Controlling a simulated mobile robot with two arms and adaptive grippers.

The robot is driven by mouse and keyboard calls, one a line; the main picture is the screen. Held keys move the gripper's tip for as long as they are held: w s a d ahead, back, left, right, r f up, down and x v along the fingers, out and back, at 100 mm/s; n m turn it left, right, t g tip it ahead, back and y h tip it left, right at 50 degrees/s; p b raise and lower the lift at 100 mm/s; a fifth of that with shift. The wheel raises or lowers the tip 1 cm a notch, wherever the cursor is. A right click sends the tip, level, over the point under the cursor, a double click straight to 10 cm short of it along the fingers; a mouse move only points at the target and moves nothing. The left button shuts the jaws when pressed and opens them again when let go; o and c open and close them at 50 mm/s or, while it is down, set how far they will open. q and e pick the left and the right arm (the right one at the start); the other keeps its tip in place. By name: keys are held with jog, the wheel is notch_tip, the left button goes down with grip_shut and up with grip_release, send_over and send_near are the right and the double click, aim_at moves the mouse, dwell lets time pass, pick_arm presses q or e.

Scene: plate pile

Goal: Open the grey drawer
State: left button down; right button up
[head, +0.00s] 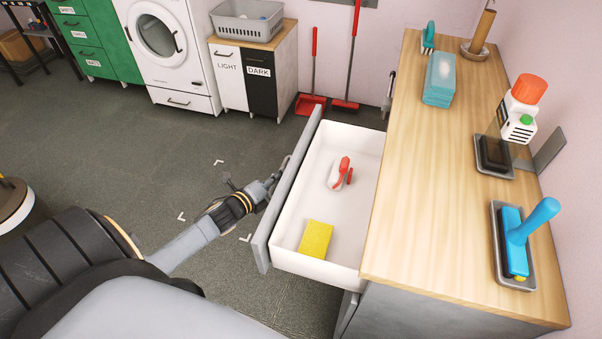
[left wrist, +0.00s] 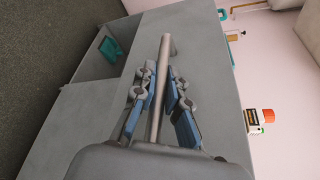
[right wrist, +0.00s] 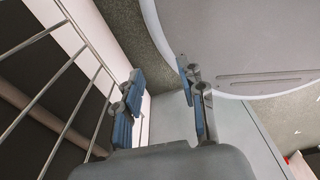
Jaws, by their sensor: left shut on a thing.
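The grey drawer (head: 283,208) stands pulled out from the wooden-topped cabinet, with its white inside showing. Inside it lie a yellow sponge (head: 315,239) and a red-and-white brush-like item (head: 340,174). My left gripper (head: 277,180) is at the outer face of the drawer front. In the left wrist view, the blue-padded fingers (left wrist: 161,92) are shut on the metal bar handle (left wrist: 163,75), which runs between them. My right gripper (right wrist: 160,88) shows only in its own wrist view. Its fingers are apart with nothing between them.
A washing machine (head: 157,40) and laundry cabinet (head: 258,72) stand behind. The floor left of the drawer is clear.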

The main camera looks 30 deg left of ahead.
pick_arm(q)
jog(key=shift+s+a, duration=0.3)
jog(key=shift+a, duration=0.75)
jog(key=shift+s+a, duration=0.25)
jog(key=shift+a, duration=0.75)
jog(key=c, duration=1.4)
grip_release()
jog(key=shift+o, duration=0.2)
jog(key=shift+s, duration=0.1)
jog(key=v, duration=1.2)
